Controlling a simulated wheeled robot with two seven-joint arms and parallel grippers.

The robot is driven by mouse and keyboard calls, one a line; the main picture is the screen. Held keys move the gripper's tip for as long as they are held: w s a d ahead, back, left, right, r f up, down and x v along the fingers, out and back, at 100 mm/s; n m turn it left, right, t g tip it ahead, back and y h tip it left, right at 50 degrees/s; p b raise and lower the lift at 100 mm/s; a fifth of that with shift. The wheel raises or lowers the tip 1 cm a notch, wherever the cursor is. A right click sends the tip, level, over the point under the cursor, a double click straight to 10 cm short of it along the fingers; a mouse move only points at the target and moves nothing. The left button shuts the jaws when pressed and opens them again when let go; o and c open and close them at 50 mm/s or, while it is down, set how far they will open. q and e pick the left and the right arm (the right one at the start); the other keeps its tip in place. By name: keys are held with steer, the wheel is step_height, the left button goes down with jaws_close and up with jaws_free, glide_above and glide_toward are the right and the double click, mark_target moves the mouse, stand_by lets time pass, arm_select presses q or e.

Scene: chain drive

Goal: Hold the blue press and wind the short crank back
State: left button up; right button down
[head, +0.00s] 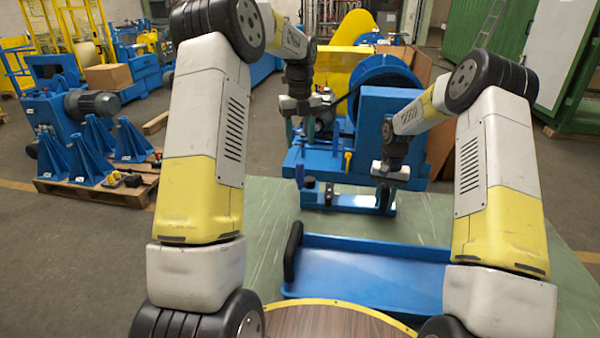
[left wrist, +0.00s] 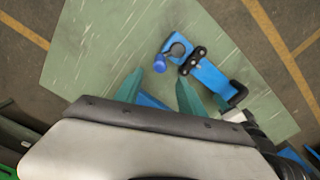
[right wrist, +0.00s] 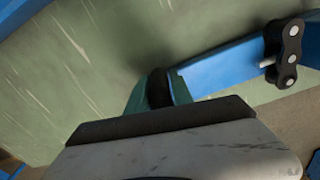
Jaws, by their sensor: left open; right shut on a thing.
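The blue press (head: 350,201) is a low blue bar on the green table, with black chain links (left wrist: 192,61) across it. At one end is a dark round part with a short crank ending in a blue knob (left wrist: 159,64); the knob also stands upright in the head view (head: 300,175). My right gripper (head: 385,190) is shut on the black grip (right wrist: 158,88) at the bar's other end. My left gripper (head: 312,135) is open and empty above the table; in the left wrist view its fingertips (left wrist: 173,88) are apart from the knob.
A blue tray (head: 370,275) with a black-topped left edge lies nearer me on the green table (head: 262,225). A round wooden top (head: 330,320) is in front. A large blue machine (head: 385,110) stands behind. A pallet with blue stands (head: 90,150) is at left.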

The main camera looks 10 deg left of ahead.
mark_target(300, 171)
arm_select(q)
step_height(300, 171, down, 12)
stand_by(0.5)
jaws_close()
